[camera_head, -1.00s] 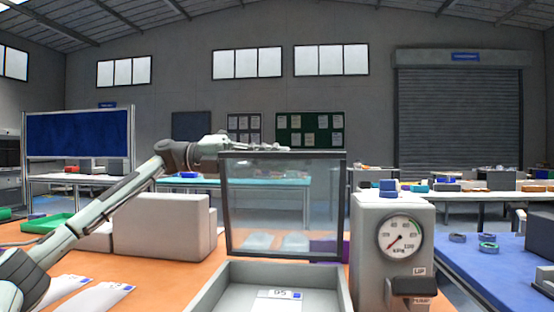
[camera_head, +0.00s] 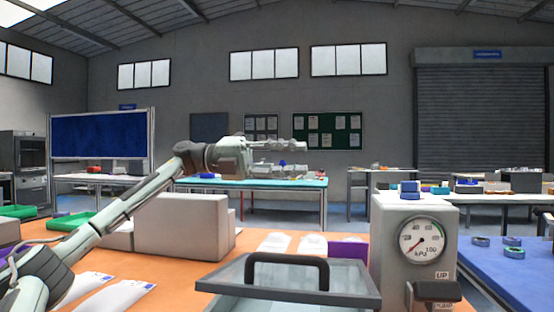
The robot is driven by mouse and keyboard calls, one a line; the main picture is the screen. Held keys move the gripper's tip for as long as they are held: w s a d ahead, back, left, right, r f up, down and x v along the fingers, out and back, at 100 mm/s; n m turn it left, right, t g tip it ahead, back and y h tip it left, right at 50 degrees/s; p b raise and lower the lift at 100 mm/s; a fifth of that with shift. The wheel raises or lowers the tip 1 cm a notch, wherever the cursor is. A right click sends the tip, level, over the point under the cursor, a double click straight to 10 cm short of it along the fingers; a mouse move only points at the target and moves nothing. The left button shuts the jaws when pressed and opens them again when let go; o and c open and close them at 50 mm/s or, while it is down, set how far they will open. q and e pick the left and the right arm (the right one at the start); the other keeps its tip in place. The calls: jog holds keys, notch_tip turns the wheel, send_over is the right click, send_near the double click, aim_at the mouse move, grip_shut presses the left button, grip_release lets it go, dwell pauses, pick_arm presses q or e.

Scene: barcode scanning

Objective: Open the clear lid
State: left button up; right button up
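The clear lid (camera_head: 225,283) has a dark frame and a thick black handle (camera_head: 288,259) on top. It lies low and nearly flat over the grey box (camera_head: 235,305) at the bottom centre. I cannot tell whether it rests fully on the rim. My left gripper (camera_head: 300,158) reaches in from the left, well above the lid and apart from it. Its two fingers are spread one above the other, with nothing held between them. My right gripper is not in view.
A grey gauge unit (camera_head: 388,245) with a lever (camera_head: 436,291) stands right of the box. A grey block (camera_head: 180,228) stands left. White packets (camera_head: 290,244) and a purple item (camera_head: 348,250) lie behind the lid. Other packets (camera_head: 115,298) lie at front left.

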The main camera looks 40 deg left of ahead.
pick_arm(q)
jog(key=v, duration=1.1)
jog(key=shift+s+a, duration=0.2)
